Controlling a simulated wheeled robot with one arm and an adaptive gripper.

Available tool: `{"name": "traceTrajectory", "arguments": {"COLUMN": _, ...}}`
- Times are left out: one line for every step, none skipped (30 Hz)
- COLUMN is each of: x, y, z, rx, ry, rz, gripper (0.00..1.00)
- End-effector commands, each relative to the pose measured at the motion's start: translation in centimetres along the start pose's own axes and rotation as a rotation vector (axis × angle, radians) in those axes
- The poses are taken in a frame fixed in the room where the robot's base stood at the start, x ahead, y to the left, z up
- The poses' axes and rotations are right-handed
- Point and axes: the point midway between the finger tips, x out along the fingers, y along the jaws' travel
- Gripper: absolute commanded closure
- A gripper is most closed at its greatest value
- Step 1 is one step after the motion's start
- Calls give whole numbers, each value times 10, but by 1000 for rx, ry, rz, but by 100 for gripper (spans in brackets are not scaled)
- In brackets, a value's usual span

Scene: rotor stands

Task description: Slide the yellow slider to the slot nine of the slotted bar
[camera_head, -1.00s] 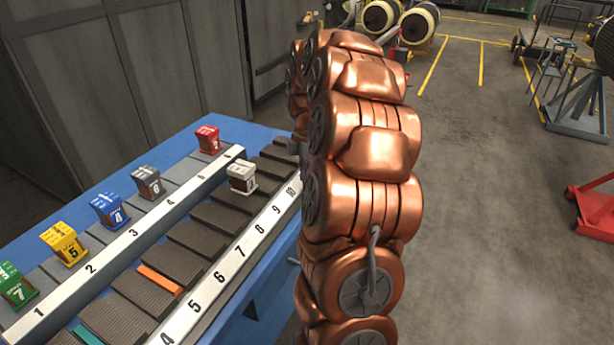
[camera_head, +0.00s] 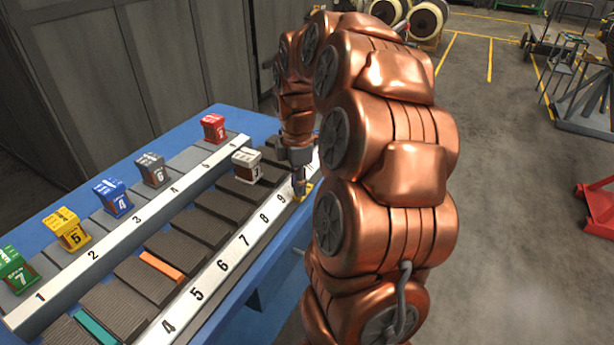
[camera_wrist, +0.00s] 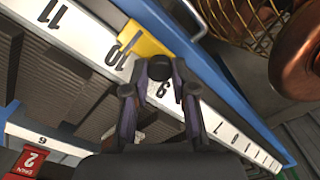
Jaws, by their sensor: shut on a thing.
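The yellow slider (camera_head: 305,188) sits on the white slotted bar (camera_head: 233,258), at its far end just past the 9 in the head view. In the wrist view the slider (camera_wrist: 141,42) lies across the bar (camera_wrist: 85,42), its yellow plate beside the 10. A dark round knob is by the 9, between my fingertips. My gripper (camera_wrist: 158,90) is shut on the slider. In the head view my gripper (camera_head: 299,185) points down onto the bar's far end. The slider is partly hidden by the fingers.
Numbered blocks in green (camera_head: 14,272), yellow (camera_head: 67,230), blue (camera_head: 113,198), grey (camera_head: 152,170) and red (camera_head: 213,128) stand along the back row. A white block (camera_head: 247,165) stands on the dark ribbed pads near my gripper. Orange (camera_head: 162,266) and teal (camera_head: 95,328) strips lie between pads.

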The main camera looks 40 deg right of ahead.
Motion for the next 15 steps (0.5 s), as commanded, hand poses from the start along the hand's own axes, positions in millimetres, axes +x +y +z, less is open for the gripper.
{"name": "traceTrajectory", "arguments": {"x": 0, "y": -5, "z": -7, "rx": -4, "ry": 2, "rz": 5, "gripper": 100}}
{"name": "traceTrajectory", "arguments": {"x": 1, "y": -8, "z": -11, "rx": -4, "ry": 2, "rz": 5, "gripper": 100}}
{"name": "traceTrajectory", "arguments": {"x": 1, "y": -13, "z": -15, "rx": -3, "ry": 2, "rz": 3, "gripper": 100}}
{"name": "traceTrajectory", "arguments": {"x": 1, "y": -17, "z": -19, "rx": -4, "ry": 2, "rz": 3, "gripper": 100}}
{"name": "traceTrajectory", "arguments": {"x": 1, "y": -21, "z": -22, "rx": -4, "ry": 2, "rz": 3, "gripper": 100}}
{"name": "traceTrajectory", "arguments": {"x": 1, "y": -25, "z": -27, "rx": -4, "ry": 2, "rz": 4, "gripper": 100}}
{"name": "traceTrajectory", "arguments": {"x": 0, "y": -28, "z": -30, "rx": -5, "ry": 2, "rz": 4, "gripper": 100}}
{"name": "traceTrajectory", "arguments": {"x": 0, "y": -31, "z": -34, "rx": -4, "ry": 2, "rz": 5, "gripper": 100}}
{"name": "traceTrajectory", "arguments": {"x": 0, "y": -35, "z": -37, "rx": -3, "ry": 2, "rz": 5, "gripper": 100}}
{"name": "traceTrajectory", "arguments": {"x": 0, "y": -38, "z": -40, "rx": -3, "ry": 2, "rz": 5, "gripper": 100}}
{"name": "traceTrajectory", "arguments": {"x": 0, "y": -40, "z": -42, "rx": -3, "ry": 2, "rz": 5, "gripper": 100}}
{"name": "traceTrajectory", "arguments": {"x": 0, "y": -43, "z": -45, "rx": -3, "ry": 2, "rz": 5, "gripper": 100}}
{"name": "traceTrajectory", "arguments": {"x": 0, "y": -44, "z": -46, "rx": -2, "ry": 2, "rz": 5, "gripper": 100}}
{"name": "traceTrajectory", "arguments": {"x": 0, "y": -46, "z": -48, "rx": -1, "ry": 2, "rz": 4, "gripper": 100}}
{"name": "traceTrajectory", "arguments": {"x": 0, "y": -48, "z": -49, "rx": -1, "ry": 2, "rz": 4, "gripper": 100}}
